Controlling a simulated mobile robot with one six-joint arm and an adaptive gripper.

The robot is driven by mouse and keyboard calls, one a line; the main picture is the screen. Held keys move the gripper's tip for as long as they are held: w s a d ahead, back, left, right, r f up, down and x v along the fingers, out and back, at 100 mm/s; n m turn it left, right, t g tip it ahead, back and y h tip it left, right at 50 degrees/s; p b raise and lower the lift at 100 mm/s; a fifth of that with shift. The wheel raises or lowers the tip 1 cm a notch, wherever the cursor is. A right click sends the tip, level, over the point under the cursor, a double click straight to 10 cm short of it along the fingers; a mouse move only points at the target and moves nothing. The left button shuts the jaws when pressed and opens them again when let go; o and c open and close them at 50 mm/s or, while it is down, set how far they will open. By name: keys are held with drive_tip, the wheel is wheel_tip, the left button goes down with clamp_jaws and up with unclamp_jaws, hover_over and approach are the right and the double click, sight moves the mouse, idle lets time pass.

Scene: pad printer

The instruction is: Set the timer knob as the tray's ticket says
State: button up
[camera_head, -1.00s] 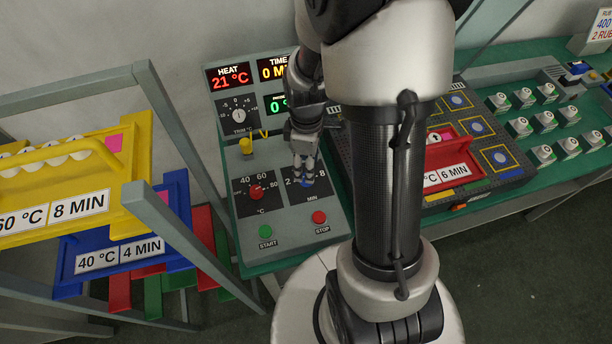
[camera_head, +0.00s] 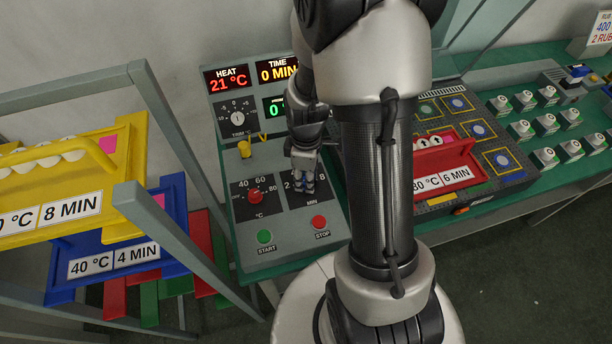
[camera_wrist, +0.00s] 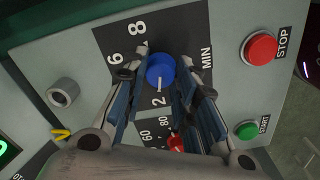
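The blue timer knob (camera_wrist: 160,69) sits on the black MIN dial (camera_wrist: 103,41) in the wrist view. Its white pointer line faces the printed 2; 6 and 8 are also readable, and the 4 is hidden behind a finger. My gripper (camera_wrist: 160,78) has one finger on each side of the knob, with small gaps seeming to show. In the head view my gripper (camera_head: 302,188) covers most of the dial and knob. The red tray (camera_head: 462,151) lies in the machine to the right, its ticket (camera_head: 442,178) reading 80 °C, 6 MIN.
The red heat knob (camera_head: 255,196) stands left of the timer dial. The green START (camera_head: 264,237) and red STOP (camera_head: 319,222) buttons are below. The displays read HEAT 21 °C and TIME 0 MIN (camera_head: 277,71). A rack with yellow (camera_head: 120,190) and blue (camera_head: 180,215) trays is at left.

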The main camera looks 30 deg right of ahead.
clamp_jaws()
drive_tip(key=shift+m, duration=0.3)
drive_tip(key=m+p, duration=0.1)
drive_tip(key=m, duration=0.3)
drive_tip(key=m+p, duration=0.1)
drive_tip(key=m, duration=0.3)
drive_tip(key=shift+m, duration=0.4)
drive_tip(key=m, duration=0.5)
drive_tip(key=shift+p, duration=0.35)
drive_tip(key=m, duration=0.5)
drive_tip(key=shift+m, duration=0.3)
